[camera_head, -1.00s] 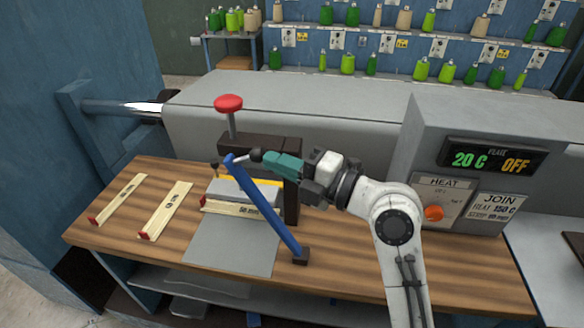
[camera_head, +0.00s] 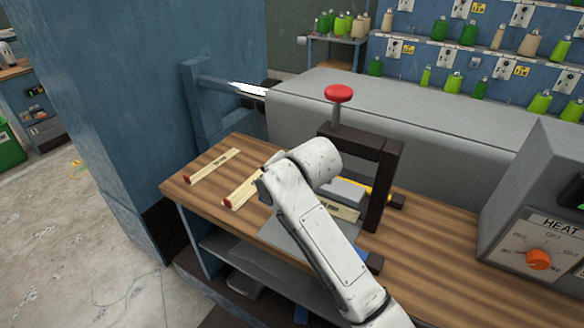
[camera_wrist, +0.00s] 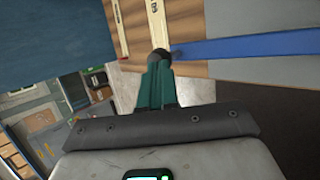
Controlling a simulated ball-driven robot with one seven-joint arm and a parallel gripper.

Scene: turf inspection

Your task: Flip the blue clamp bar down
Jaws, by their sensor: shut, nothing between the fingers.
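The blue clamp bar (camera_wrist: 250,47) runs across the upper right of the wrist view. Its near end lies at the tip of my gripper (camera_wrist: 160,60), touching or very close. The teal fingers are shut, with nothing held between them. In the head view only a short blue piece of the bar (camera_head: 364,256) shows beside its dark end block. My arm hides the rest of the bar and my gripper there, so the bar's exact tilt cannot be told.
A dark frame (camera_head: 386,165) with a red-knobbed post (camera_head: 339,93) stands on the wooden bench (camera_head: 440,245). Pale strips (camera_head: 214,165) lie at the bench's left end. A grey block (camera_head: 345,190) sits under the frame. The heat control box (camera_head: 540,230) stands at right.

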